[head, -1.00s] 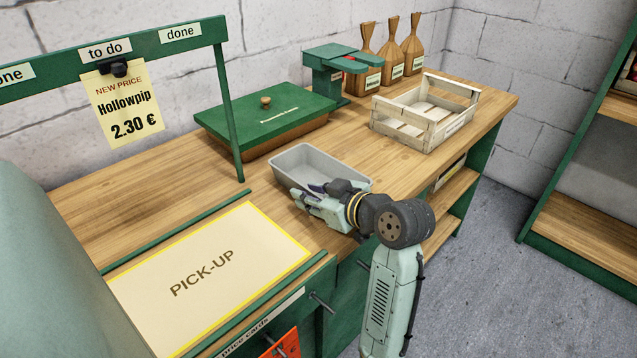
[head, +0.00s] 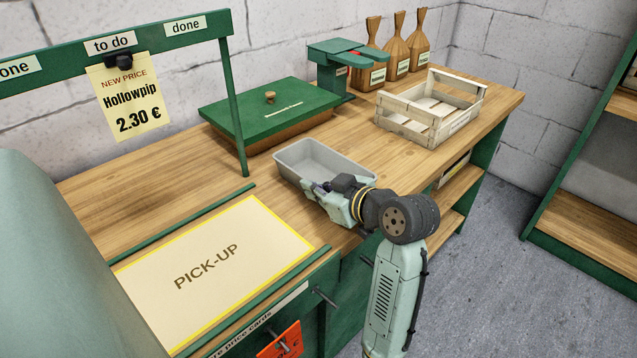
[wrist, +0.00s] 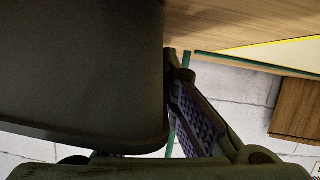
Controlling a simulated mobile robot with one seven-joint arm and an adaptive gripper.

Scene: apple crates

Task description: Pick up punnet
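The punnet (head: 300,158) is an empty grey open tray on the wooden counter, right of and beyond the pick-up card. In the head view, my gripper (head: 322,190) is at its near long side, with the fingers drawn together at the rim. The gripper appears shut on the punnet's wall. In the wrist view, the punnet (wrist: 80,70) fills the left as a large dark shape. One finger with a ridged purple pad shows close beside its edge; the other finger is hidden.
The pick-up card (head: 225,275) lies left. A green-lidded box (head: 245,112), a green device (head: 330,65) and several brown bottles (head: 395,50) stand behind. A slatted wooden crate (head: 405,125) stands right. A green post (head: 236,110) rises left of the punnet.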

